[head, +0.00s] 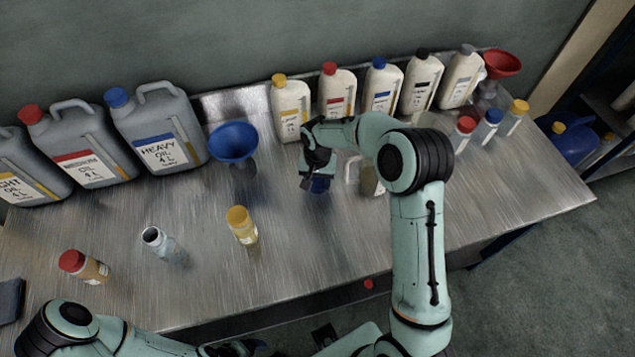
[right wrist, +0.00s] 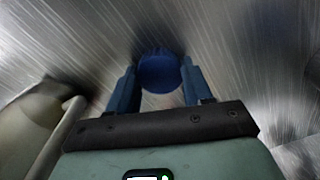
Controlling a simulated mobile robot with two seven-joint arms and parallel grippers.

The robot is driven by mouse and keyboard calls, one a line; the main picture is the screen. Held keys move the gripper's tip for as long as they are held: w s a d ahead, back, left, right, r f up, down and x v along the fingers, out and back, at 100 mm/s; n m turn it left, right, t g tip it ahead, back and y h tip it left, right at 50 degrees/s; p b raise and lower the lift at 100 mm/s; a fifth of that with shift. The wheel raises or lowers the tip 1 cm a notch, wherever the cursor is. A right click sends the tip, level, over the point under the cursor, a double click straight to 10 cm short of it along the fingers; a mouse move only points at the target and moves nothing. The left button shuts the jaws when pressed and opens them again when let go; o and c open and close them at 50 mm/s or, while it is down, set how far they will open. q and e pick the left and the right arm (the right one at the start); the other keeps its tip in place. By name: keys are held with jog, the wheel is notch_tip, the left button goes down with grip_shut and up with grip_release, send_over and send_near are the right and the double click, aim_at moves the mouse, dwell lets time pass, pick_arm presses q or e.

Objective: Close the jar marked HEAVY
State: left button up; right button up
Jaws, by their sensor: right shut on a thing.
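An open clear jar (head: 164,245) with no cap stands on the left part of the metal table. Its label cannot be read from here. My right gripper (head: 316,183) is over the middle of the table, shut on a blue cap. In the right wrist view the round blue cap (right wrist: 159,72) sits between the two blue fingers, with the metal tabletop beyond. The large grey HEAVY oil canister (head: 160,135) with a blue cap stands at the back left. My left arm shows at the bottom left of the head view, but its gripper is not visible.
A yellow-capped jar (head: 242,226) stands right of the open jar, and a red-capped jar (head: 84,267) left of it. A blue funnel (head: 233,142) stands behind. Several white bottles line the back. A pitcher (head: 371,178) stands close to the right gripper. The table's front middle is clear.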

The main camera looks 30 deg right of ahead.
pick_arm(q)
jog(key=shift+w+r+p, duration=0.8)
jog(key=shift+r+p, duration=0.05)
jog(key=shift+r, duration=0.25)
pick_arm(e)
notch_tip(320, 180, up, 20)
jog(key=shift+r, duration=0.1)
jog(key=n, duration=0.4)
send_near(318, 183)
jog(key=a+r, duration=0.2)
jog(key=a, duration=0.3)
jog(key=a+f+n, duration=0.1)
jog(key=f, duration=0.1)
jog(key=s+a+f+n, duration=0.1)
jog(key=f, duration=0.2)
jog(key=s+a+f+n, duration=0.1)
jog(key=f, duration=0.2)
jog(key=shift+a, duration=0.35)
pick_arm(q)
jog(key=c, duration=0.9)
jog(key=shift+a, duration=0.1)
pick_arm(e)
jog(key=shift+s, duration=0.1)
